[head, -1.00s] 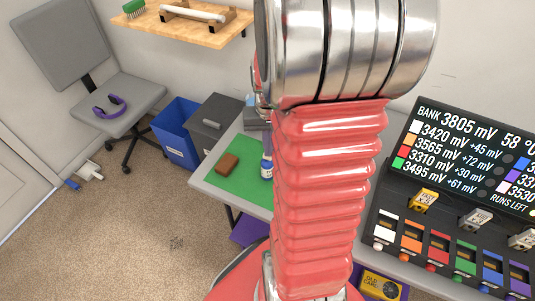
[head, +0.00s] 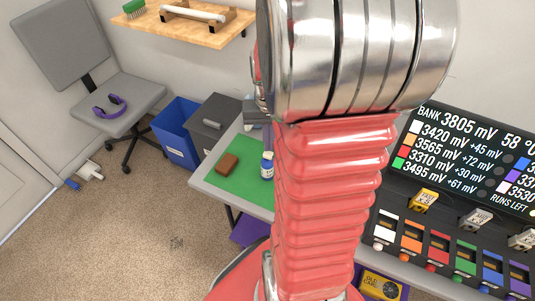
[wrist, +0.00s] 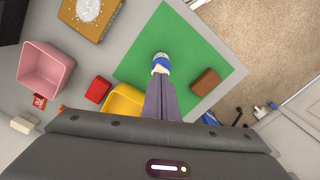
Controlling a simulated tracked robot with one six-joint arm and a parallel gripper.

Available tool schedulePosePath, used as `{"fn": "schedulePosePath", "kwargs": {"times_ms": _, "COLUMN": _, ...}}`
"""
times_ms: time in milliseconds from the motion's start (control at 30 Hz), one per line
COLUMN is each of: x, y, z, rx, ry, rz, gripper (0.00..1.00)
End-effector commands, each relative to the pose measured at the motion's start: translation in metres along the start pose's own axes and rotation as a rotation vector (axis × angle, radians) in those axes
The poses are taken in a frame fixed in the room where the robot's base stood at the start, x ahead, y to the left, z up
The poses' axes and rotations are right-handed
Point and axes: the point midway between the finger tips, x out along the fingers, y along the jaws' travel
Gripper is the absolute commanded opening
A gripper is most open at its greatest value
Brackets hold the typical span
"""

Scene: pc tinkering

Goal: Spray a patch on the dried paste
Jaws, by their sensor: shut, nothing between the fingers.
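A small blue and white bottle (head: 267,166) stands on the green mat in the head view. In the wrist view the bottle (wrist: 160,60) is seen from above, just past my fingertips. My gripper (wrist: 162,80) is shut and empty. Its fingers point at the bottle; whether they touch it I cannot tell. A white speckled patch (wrist: 88,10), which looks like the dried paste, lies on an orange-brown plate (wrist: 105,22) at the top left of the wrist view. My arm hides that part of the table in the head view.
A brown block (wrist: 205,82) lies right of the bottle on the green mat (wrist: 135,72). A red block (wrist: 98,90), a yellow bin (wrist: 118,103) and a pink bin (wrist: 43,68) are to the left. The mat between bottle and plate is clear.

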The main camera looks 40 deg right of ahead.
Motion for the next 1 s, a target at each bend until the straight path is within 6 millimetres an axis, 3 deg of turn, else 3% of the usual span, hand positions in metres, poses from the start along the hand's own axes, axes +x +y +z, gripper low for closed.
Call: {"fn": "schedulePosePath", "kwargs": {"times_ms": 1000, "x": 0.011, "y": 0.000, "z": 0.000, "rx": 0.000, "ry": 0.000, "rz": 0.000, "gripper": 0.00}}
